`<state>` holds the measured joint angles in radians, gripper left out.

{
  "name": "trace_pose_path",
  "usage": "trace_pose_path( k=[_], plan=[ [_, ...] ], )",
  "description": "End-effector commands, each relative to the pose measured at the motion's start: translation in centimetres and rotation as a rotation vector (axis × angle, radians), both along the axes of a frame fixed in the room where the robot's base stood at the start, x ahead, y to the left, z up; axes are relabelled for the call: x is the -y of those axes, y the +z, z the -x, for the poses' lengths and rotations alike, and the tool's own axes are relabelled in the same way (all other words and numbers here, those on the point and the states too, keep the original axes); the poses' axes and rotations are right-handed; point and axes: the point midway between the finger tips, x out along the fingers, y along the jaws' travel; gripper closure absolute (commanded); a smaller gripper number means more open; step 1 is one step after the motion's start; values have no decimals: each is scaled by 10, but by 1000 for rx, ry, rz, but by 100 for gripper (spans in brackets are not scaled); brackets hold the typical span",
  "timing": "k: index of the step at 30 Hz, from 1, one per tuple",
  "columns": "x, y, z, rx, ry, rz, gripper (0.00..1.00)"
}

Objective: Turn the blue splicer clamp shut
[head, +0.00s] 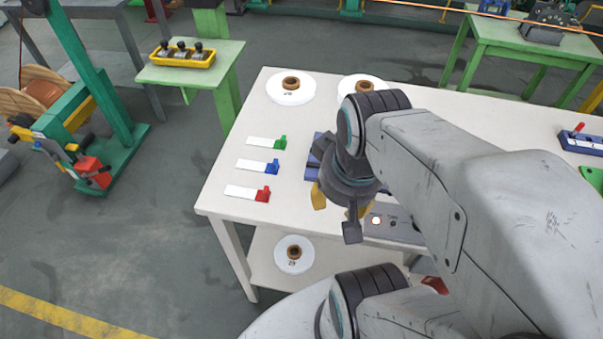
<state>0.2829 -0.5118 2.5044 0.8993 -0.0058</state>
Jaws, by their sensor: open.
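A blue device (312,172) lies on the white table, mostly hidden behind my gripper; its clamp and how far it is turned cannot be made out. My gripper (339,205) is open above the table, in front of this blue device, with its fingers pointing down. I see nothing between the fingers, and cannot tell whether they touch anything. A second blue device (584,143) with a red lever on its upper side sits at the table's far right. I cannot tell from this view which of the two is the splicer.
The white table (230,190) also bears white spools (290,88) and a row of white strips with green (280,143), blue (272,167) and red (263,194) ends. A grey box (395,224) with a lit button is right of my gripper. My arm hides the table's middle.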

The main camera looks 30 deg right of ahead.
Motion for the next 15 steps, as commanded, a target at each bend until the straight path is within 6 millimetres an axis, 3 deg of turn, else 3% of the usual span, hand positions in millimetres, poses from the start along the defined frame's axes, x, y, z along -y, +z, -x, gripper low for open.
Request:
trace_pose_path(
  k=[15],
  plan=[
    [-41, 15, -6, 55, 236, 10, 60]
  ],
)
